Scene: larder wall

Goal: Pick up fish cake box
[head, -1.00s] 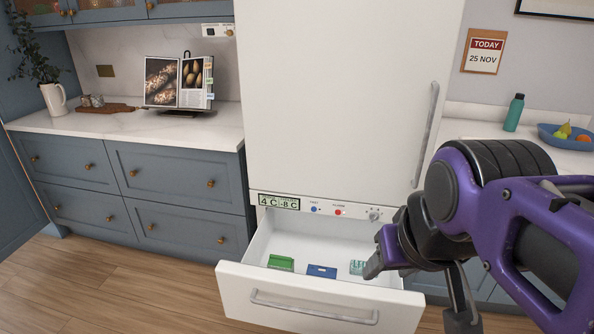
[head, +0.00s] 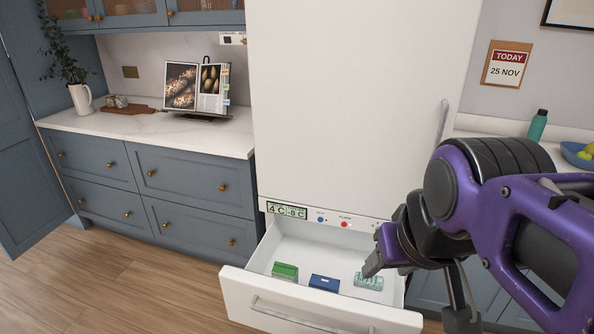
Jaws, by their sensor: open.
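Three small boxes lie apart in the open white freezer drawer (head: 330,310): a green one (head: 285,271), a dark blue one (head: 324,283) and a pale teal one (head: 368,281). Their labels are too small to read, so I cannot tell which is the fish cake box. My gripper (head: 420,291) is open and empty at the right. In the picture, one finger overlaps the drawer's right part beside the teal box, and the other hangs lower, right of the drawer. It appears above the drawer and touches no box.
The tall white fridge door (head: 355,110) above the drawer is shut. Blue cabinets with a marble counter (head: 150,132) stand at the left, holding an open cookbook (head: 197,88) and a white jug (head: 82,100). A green bottle (head: 537,126) and blue bowl (head: 574,155) stand right. Wooden floor is clear at left.

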